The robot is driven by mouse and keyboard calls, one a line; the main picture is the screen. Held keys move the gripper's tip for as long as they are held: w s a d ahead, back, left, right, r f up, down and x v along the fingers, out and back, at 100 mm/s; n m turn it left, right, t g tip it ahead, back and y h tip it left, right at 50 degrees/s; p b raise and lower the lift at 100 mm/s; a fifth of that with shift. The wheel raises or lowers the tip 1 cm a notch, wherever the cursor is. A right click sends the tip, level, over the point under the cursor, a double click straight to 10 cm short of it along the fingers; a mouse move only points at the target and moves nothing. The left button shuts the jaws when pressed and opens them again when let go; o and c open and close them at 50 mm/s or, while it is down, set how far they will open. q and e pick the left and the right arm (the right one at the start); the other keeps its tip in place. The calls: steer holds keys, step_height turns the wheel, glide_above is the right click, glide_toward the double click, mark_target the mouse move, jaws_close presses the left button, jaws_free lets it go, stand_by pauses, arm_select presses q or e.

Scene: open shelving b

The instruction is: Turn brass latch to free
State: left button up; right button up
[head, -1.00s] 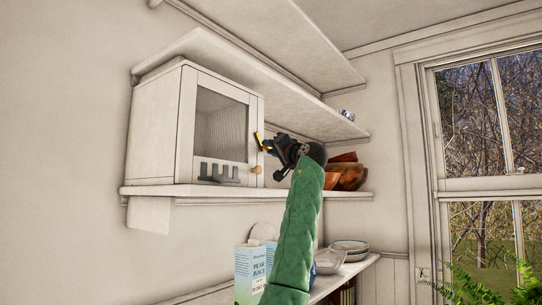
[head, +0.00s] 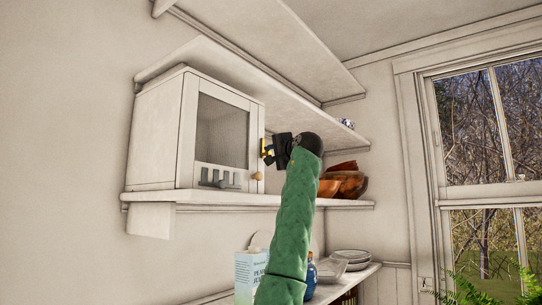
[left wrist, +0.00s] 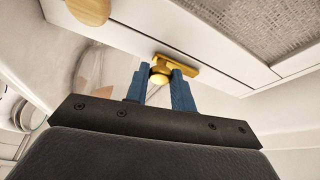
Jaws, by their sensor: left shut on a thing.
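A small white cabinet (head: 158,130) with a mesh-panelled door (head: 187,132) stands on the middle shelf, its door closed. The brass latch (left wrist: 183,65) is on the door's edge, with its bar and round knob in the left wrist view. My left gripper (left wrist: 160,78) is shut on the latch, its blue fingers on either side of the knob. In the head view the left gripper (head: 269,152) is at the cabinet's right front edge, and its dark body partly hides the latch. My right gripper is in neither view.
A round wooden knob (head: 258,176) sits on the door below the latch. Orange-brown bowls (head: 350,184) stand on the shelf (head: 210,196) to the right. A carton (head: 248,272), a blue bottle (head: 310,276) and stacked dishes (head: 350,256) stand lower down.

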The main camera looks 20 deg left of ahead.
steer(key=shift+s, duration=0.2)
arm_select(q)
steer(key=o, duration=0.9)
steer(key=shift+o, duration=0.4)
steer(key=shift+d, duration=0.1)
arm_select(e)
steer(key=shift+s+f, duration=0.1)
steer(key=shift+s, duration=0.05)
arm_select(q)
steer(key=shift+d+f, duration=0.1)
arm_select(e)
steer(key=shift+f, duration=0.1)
arm_select(q)
steer(key=b+v, duration=0.3)
steer(key=v, duration=0.4)
steer(key=shift+s+d+b, duration=0.15)
steer(key=shift+d+b, duration=0.05)
steer(key=shift+b, duration=0.2)
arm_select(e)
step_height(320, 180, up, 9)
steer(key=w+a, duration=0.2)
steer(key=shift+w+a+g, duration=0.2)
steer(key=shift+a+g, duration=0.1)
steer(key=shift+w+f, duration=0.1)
